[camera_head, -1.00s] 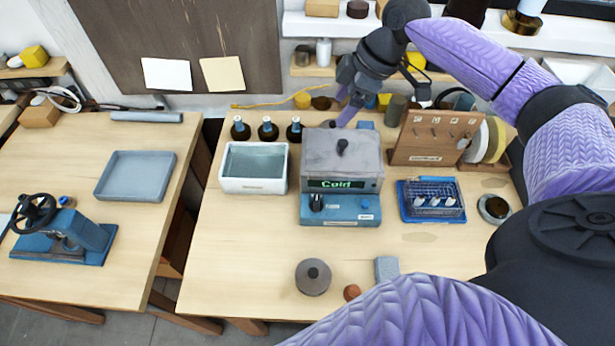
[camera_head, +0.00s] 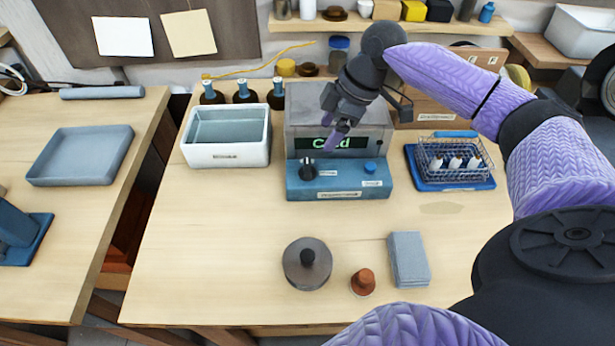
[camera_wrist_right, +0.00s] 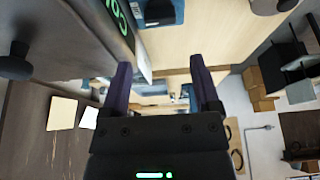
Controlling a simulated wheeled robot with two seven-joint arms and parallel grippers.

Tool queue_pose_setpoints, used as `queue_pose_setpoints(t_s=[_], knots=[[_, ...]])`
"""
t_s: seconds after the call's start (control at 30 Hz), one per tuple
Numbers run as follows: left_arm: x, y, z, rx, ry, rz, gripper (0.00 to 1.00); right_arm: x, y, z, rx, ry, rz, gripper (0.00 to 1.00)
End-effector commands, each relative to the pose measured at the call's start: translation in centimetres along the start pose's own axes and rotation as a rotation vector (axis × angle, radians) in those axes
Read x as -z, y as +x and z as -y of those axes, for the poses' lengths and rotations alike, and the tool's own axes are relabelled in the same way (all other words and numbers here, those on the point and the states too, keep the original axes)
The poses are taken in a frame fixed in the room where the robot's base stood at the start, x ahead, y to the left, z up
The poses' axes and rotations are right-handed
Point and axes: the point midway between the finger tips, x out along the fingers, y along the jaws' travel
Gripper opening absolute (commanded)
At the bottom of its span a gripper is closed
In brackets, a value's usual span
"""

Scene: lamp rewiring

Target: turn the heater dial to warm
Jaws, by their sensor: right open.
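The heater (camera_head: 337,150) is a grey box on a blue base, standing at the back middle of the table. Its green display (camera_head: 330,143) reads "Cold", partly covered by my gripper; part of the word also shows in the wrist view (camera_wrist_right: 119,18). The black heater dial (camera_head: 307,169) is on the left of the blue base's front. My right gripper (camera_head: 332,132) points down in front of the display, above and right of the dial. In the wrist view its two purple fingers (camera_wrist_right: 162,75) are apart with nothing between them. My left gripper is out of view.
A white basin (camera_head: 226,155) stands left of the heater, with dark bottles (camera_head: 243,92) behind. A blue tray with a wire rack (camera_head: 452,160) is to the right. The table between is clear.

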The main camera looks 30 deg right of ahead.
Motion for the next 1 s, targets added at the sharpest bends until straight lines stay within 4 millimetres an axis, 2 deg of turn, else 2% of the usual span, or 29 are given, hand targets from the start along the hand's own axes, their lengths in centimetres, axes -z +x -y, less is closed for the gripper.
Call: queue_pose_setpoints(t_s=[0.13,0.3,0.43,0.6,0.8,0.87,1.0], knots=[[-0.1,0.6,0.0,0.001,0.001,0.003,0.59,-0.1,2.1,0.0,0.002,0.001,0.000,0.79],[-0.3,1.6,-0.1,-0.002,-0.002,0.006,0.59,-0.1,6.3,0.0,0.003,0.001,-0.001,0.79],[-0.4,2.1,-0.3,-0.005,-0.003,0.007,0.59,0.0,8.7,0.0,0.002,0.001,-0.001,0.79],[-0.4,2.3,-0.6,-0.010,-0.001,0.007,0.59,0.0,9.9,0.0,-0.001,0.000,0.000,0.79],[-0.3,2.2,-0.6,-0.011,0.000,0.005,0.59,0.0,9.9,0.0,-0.001,0.000,0.000,0.79],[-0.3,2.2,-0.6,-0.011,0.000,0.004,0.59,0.0,9.9,0.0,-0.001,0.000,0.000,0.69],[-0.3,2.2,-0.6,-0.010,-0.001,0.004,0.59,0.0,9.9,0.0,0.000,0.000,0.000,0.39]])
